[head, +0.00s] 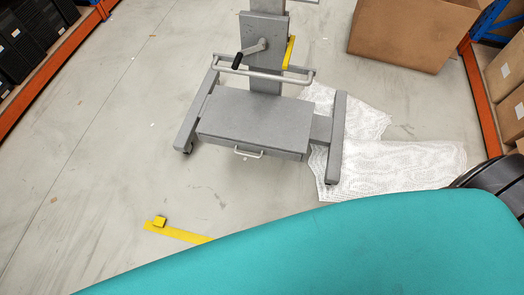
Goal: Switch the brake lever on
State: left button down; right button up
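A grey wheeled stand (255,120) is on the floor at the upper middle of the head view. A crank-like lever with a black grip (237,61) sticks out to the left from its column. A narrow yellow part (290,52) shows at the column's right side. No part is marked as the brake lever, and I cannot tell its on or off position. Neither of my grippers is in view, and nothing is seen touching the stand.
A large teal surface (340,250) fills the lower right foreground. Dark rounded parts (492,178) show at the right edge. White wrap (395,165) lies right of the stand; a cardboard box (410,32) is behind it. Yellow strip (180,233) lies front left. Shelving stands both sides; left floor is mostly clear.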

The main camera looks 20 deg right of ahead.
aim_at(289, 51)
jog(key=i+j+z, duration=0.1)
jog(key=z, duration=0.3)
jog(key=i+j+z, duration=0.15)
jog(key=z, duration=0.2)
jog(key=i+j+z, duration=0.15)
jog(key=z, duration=0.25)
